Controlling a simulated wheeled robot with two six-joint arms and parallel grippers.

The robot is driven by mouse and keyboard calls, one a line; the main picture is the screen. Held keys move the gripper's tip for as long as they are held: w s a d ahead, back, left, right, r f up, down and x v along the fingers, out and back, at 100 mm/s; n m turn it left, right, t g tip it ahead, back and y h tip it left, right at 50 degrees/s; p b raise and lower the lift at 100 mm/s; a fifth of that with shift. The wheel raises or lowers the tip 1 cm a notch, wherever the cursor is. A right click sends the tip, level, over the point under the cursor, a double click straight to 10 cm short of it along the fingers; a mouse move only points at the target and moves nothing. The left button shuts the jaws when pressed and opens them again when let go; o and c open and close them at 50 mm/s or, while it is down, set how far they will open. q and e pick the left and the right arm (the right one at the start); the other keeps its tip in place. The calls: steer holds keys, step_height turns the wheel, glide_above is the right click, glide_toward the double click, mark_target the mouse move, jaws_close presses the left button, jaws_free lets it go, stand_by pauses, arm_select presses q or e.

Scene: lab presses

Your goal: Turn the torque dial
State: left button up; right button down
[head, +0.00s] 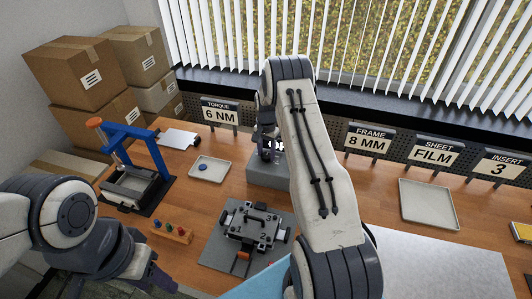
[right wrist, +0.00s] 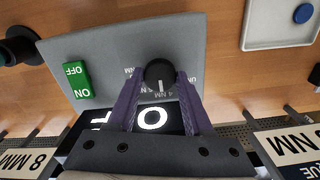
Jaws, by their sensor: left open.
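The torque dial (right wrist: 160,75) is a round black knob with a white mark, on the sloped face of a grey box (right wrist: 210,40). In the right wrist view the purple fingers of my right gripper (right wrist: 160,82) are on both sides of the knob and look closed on it. In the head view my right gripper (head: 267,150) is at the grey box (head: 268,174), and my arm hides much of both. My left gripper (head: 160,282) is open and empty at the lower left, low in front of the table. A sign (head: 220,112) reads TORQUE 6 NM.
A green ON/OFF switch (right wrist: 77,80) is beside the dial. A blue press (head: 135,160), a tray with a blue disc (head: 209,178), a rack of coloured pegs (head: 171,232) and a metal fixture (head: 250,228) stand left of my right arm. An empty tray (head: 428,213) lies right.

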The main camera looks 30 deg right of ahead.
steer(key=shift+f+n+b, duration=0.15)
steer(key=shift+n+b, duration=0.75)
steer(key=n+b, duration=0.2)
steer(key=n, duration=0.1)
steer(key=n+b, duration=0.1)
steer(key=n, duration=0.2)
steer(key=shift+n+b, duration=0.35)
steer(key=shift+n, duration=0.05)
steer(key=shift+n+b, duration=0.45)
steer(key=shift+n, duration=1.15)
steer(key=shift+r, duration=0.2)
steer(key=shift+c, duration=1.5)
jaws_free()
